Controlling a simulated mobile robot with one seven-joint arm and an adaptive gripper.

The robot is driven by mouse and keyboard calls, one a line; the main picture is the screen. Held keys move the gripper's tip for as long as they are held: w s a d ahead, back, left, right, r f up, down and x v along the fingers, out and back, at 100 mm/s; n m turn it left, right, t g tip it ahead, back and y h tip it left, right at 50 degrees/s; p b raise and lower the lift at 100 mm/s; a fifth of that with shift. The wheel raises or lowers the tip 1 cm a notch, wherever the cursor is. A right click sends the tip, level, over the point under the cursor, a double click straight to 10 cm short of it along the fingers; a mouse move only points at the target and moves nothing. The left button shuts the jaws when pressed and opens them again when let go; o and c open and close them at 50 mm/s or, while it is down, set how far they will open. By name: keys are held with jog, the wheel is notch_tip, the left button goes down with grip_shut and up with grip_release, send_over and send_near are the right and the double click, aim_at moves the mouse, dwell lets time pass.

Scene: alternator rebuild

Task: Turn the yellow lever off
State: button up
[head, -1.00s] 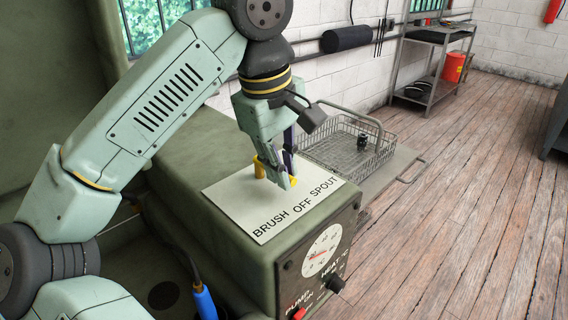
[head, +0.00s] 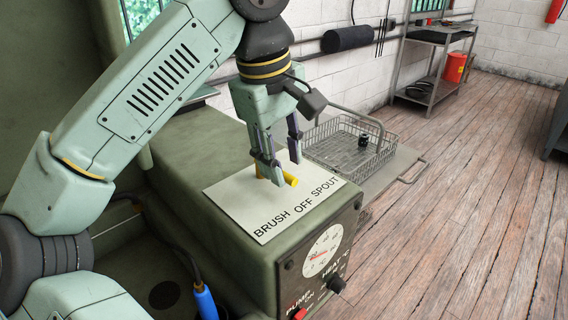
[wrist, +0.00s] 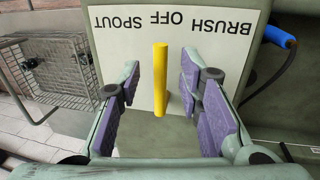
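The yellow lever (head: 291,181) is on the white label plate (head: 240,203) on top of the green machine. In the wrist view the yellow lever (wrist: 160,78) points straight at the word OFF, between BRUSH and SPOUT. My gripper (head: 287,173) is over the plate, pointing down. Its fingers are spread, one on each side of the lever. In the wrist view a gap shows between the lever and each purple finger pad, so my gripper (wrist: 160,88) holds nothing. The lever's base is partly hidden by a finger in the head view.
A wire basket (head: 330,160) with a small dark part (head: 363,140) stands on a tray behind the machine. The machine's front has a round gauge (head: 322,251), a black heat knob (head: 336,284) and a red pump switch (head: 298,314). A blue-handled tool (head: 206,303) hangs at the near left.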

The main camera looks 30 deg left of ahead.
jog(key=r, duration=0.2)
jog(key=s+r, duration=0.1)
jog(key=r, duration=0.2)
jog(key=shift+a+r, duration=0.15)
jog(key=shift+r, duration=0.15)
